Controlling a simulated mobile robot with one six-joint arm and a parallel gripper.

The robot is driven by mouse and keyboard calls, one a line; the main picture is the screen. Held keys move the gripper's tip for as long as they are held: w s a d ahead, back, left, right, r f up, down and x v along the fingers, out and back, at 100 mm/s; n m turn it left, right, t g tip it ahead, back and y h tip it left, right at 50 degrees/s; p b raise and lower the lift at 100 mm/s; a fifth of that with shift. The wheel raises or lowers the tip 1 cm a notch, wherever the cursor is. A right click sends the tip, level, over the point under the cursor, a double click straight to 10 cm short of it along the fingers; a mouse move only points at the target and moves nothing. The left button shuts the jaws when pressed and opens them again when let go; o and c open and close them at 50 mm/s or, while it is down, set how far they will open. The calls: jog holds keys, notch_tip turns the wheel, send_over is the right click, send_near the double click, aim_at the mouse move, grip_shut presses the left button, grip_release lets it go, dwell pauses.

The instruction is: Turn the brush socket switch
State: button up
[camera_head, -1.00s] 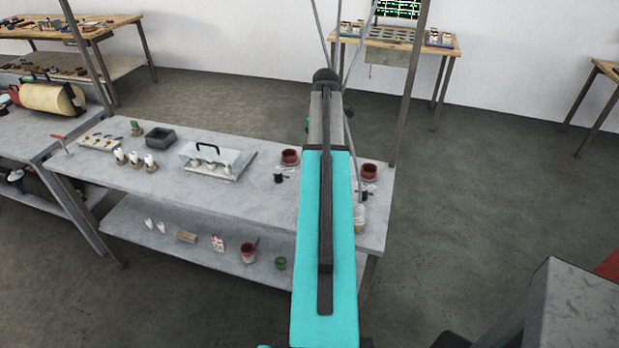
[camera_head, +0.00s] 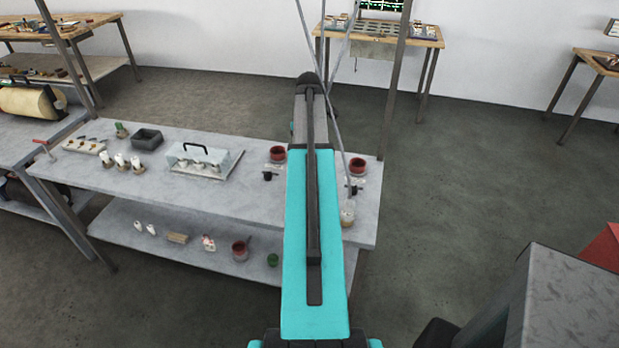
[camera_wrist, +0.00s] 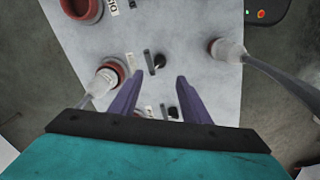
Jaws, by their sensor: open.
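Two small black switch-like fittings stand on the grey bench top. In the head view one (camera_head: 268,176) is left of my arm and one (camera_head: 353,189) right of it. In the wrist view a black fitting with a knob (camera_wrist: 158,61) lies just beyond my gripper (camera_wrist: 160,76), midway between its tips in the picture. Another dark fitting (camera_wrist: 172,112) shows between the fingers. I cannot tell which is the brush socket switch. My gripper is open and empty, its purple fingers apart above the bench. In the head view my arm hides the gripper.
Red pots (camera_head: 278,154) (camera_head: 358,166) stand behind the fittings, and a pale bottle (camera_head: 348,213) is near the bench's right end. A clear-covered box (camera_head: 205,160) and white bottles (camera_head: 121,161) are further left. Thin hoses hang down by my arm.

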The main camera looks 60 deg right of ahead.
jog(key=shift+f+p, duration=1.75)
jog(key=shift+f, duration=3.9)
jog(key=c, duration=1)
jog(key=shift+c, duration=0.2)
